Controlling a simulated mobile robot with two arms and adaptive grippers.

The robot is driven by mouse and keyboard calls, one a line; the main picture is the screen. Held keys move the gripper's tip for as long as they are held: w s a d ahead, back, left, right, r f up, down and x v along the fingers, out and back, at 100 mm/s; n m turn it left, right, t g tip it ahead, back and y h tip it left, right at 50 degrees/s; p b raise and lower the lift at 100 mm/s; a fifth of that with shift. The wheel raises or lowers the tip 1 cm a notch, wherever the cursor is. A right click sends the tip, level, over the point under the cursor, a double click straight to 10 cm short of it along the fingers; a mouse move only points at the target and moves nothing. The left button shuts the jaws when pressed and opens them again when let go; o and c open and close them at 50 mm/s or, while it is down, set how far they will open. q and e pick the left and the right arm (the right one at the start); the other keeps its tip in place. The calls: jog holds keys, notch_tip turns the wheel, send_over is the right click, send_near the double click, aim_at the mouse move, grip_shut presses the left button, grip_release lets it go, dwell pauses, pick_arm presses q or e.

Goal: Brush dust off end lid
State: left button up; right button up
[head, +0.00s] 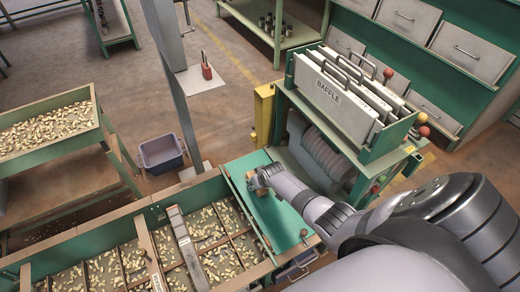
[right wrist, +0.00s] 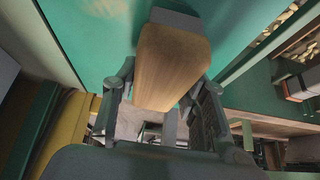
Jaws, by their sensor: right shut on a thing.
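The end lid (head: 283,219) is a flat teal panel at the right end of the nut hopper. It also fills the upper part of the right wrist view (right wrist: 100,40). My right gripper (head: 257,182) is over the lid's far half, shut on a wooden brush (right wrist: 172,65). In the right wrist view the brush's light wooden block sits between the fingers, with a grey end against or close to the lid; I cannot tell if it touches. A pale, dusty-looking patch (right wrist: 75,12) shows at the lid's upper left. My left gripper is not in view.
The hopper (head: 110,265) holds scattered nuts between dividers. A green rack of baffle plates (head: 335,95) stands right behind the lid, beside a yellow post (head: 264,115). A grey tub (head: 162,153) is on the floor. Another nut tray (head: 50,130) stands at left.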

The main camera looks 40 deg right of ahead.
aim_at(250, 172)
jog(key=shift+w+d+f+b, duration=0.1)
jog(key=shift+w+b, duration=0.5)
jog(key=shift+w, duration=0.05)
jog(key=shift+w+d+f+b, duration=0.1)
jog(key=shift+w+b, duration=0.45)
jog(key=shift+w, duration=0.1)
jog(key=shift+w+b, duration=0.3)
jog(key=shift+w, duration=0.05)
jog(key=shift+w+r, duration=0.1)
jog(key=shift+w, duration=0.05)
jog(key=shift+w+d+b, duration=0.15)
jog(key=shift+w+b, duration=1.1)
jog(key=shift+w, duration=0.3)
jog(key=shift+w+d+b, duration=0.1)
jog(key=shift+w+b, duration=0.2)
jog(key=shift+b, duration=0.2)
jog(key=shift+w+d+f+b, duration=0.1)
jog(key=shift+w+f+b, duration=0.1)
jog(key=shift+w+b, duration=0.9)
jog(key=shift+w+r+b, duration=0.15)
jog(key=shift+w+b, duration=0.25)
jog(key=shift+b, duration=0.25)
